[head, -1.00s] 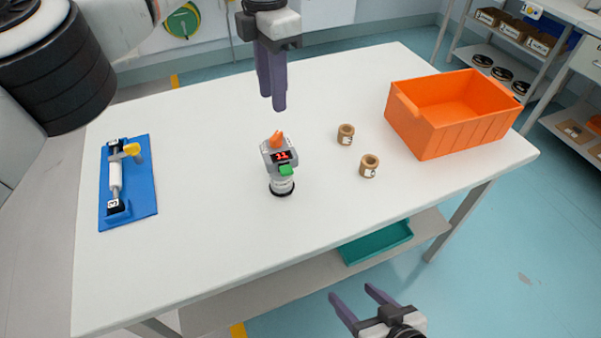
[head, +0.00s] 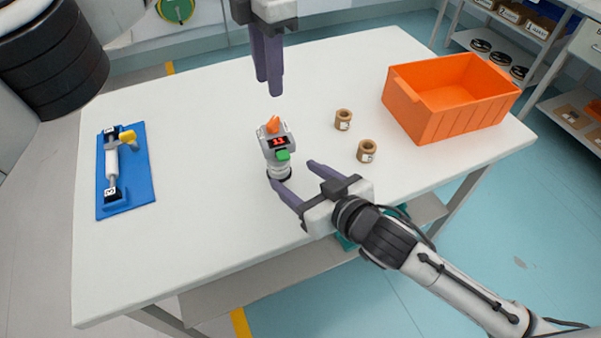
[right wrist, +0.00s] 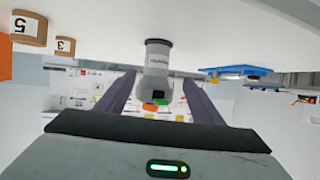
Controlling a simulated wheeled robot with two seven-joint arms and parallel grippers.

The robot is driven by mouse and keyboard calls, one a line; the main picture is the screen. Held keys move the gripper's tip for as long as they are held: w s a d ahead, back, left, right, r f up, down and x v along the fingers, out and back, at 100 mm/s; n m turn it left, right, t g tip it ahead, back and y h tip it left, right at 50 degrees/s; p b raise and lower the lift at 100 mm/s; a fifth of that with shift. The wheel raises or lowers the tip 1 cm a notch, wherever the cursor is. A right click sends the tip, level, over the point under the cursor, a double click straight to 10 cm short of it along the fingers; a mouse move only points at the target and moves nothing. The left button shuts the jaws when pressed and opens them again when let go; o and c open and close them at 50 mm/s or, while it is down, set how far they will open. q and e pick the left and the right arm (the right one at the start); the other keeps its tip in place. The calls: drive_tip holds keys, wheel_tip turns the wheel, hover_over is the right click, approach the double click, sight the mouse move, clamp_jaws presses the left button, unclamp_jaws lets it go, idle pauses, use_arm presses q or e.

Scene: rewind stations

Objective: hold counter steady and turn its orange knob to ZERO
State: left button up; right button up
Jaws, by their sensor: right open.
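The counter (head: 278,152) stands upright on the white table, with a grey body, a dark base ring, red digits too small to read surely, and a green part on its front. Its orange knob (head: 273,124) is on top. My right gripper (head: 295,174) is open and empty, its fingertips close in front of the counter. In the right wrist view, the counter (right wrist: 158,60) appears upside down between the two fingers. My left gripper (head: 268,88) points down above and behind the knob, apart from it; its finger gap is unclear.
Two brown spools (head: 343,119) (head: 367,151) stand right of the counter. An orange bin (head: 440,120) is at the table's right end. A blue board (head: 140,184) with a white roller lies at the left. The table between board and counter is clear.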

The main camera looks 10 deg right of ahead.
drive_tip(key=shift+w, duration=0.65)
drive_tip(key=x, duration=0.9)
drive_tip(key=shift+w+a+f, duration=0.15)
drive_tip(key=shift+w, duration=0.1)
